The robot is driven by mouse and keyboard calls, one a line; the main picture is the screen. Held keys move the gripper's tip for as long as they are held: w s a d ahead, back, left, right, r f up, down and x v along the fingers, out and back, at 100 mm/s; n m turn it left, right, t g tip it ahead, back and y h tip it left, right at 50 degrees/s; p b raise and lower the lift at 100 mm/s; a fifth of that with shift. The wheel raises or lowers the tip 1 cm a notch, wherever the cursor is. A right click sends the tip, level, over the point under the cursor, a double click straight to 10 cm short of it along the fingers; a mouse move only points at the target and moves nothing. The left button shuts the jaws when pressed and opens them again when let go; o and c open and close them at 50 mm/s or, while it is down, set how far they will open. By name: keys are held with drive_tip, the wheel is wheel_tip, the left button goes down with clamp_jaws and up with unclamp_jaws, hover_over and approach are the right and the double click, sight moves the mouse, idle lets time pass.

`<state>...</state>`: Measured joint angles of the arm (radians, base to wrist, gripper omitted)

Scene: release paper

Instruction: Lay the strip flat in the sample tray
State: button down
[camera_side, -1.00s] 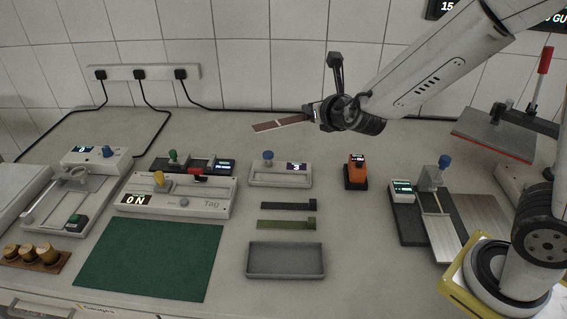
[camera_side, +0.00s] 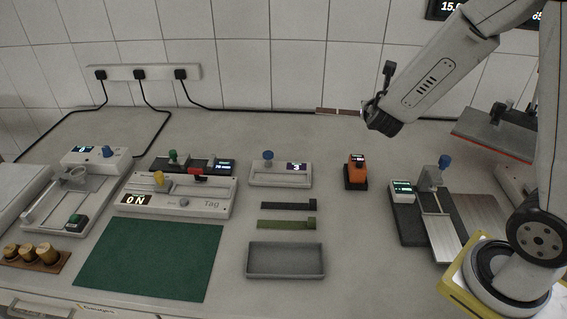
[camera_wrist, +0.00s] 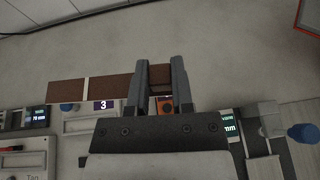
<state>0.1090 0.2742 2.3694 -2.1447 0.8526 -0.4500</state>
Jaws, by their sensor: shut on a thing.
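My gripper (camera_wrist: 158,88) is shut on a brown strip (camera_wrist: 110,88) with a white line across it. In the side view the strip (camera_side: 335,111) is held in the air at the upper middle, seen nearly edge-on and sticking out to the left of my gripper (camera_side: 368,112). It looks straight and about level. The grey sample tray (camera_side: 286,275) lies on the bench at the front middle and looks empty. The strip is far above and behind it. The tray does not show in the wrist view.
Dark and olive bars (camera_side: 287,224) lie just behind the tray. A green mat (camera_side: 150,262) is left of it. An orange device (camera_side: 355,172) and a grey device reading 3 (camera_side: 281,174) stand farther back. Bench right of the tray is clear up to a plate fixture (camera_side: 440,230).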

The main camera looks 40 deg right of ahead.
drive_tip(key=s+d+f+m+g+h, duration=0.1)
drive_tip(key=s+d+f+m+g, duration=0.2)
drive_tip(key=s+d+m+g, duration=0.6)
drive_tip(key=s+d+f+m+g+h, duration=0.2)
drive_tip(key=s+d+g, duration=0.2)
drive_tip(key=s+d, duration=0.65)
drive_tip(key=shift+s+a+f+m+g+y, duration=0.6)
drive_tip(key=shift+s+a+f+m+g, duration=0.45)
drive_tip(key=shift+s+f, duration=1.6)
drive_tip(key=shift+s+a+f+m+g+y, duration=0.9)
drive_tip(key=shift+s+f, duration=0.85)
drive_tip(key=shift+s, duration=1.85)
drive_tip(key=shift+s+a+f+m+g+y, duration=0.3)
drive_tip(key=shift+s+a+f+m+g, duration=0.75)
drive_tip(key=shift+s+f, duration=1.6)
drive_tip(key=shift+s+a+r, duration=0.3)
drive_tip(key=shift+s+r, duration=0.1)
drive_tip(key=shift+s, duration=0.05)
drive_tip(key=shift+f, duration=1.95)
drive_tip(key=shift+f, duration=0.1)
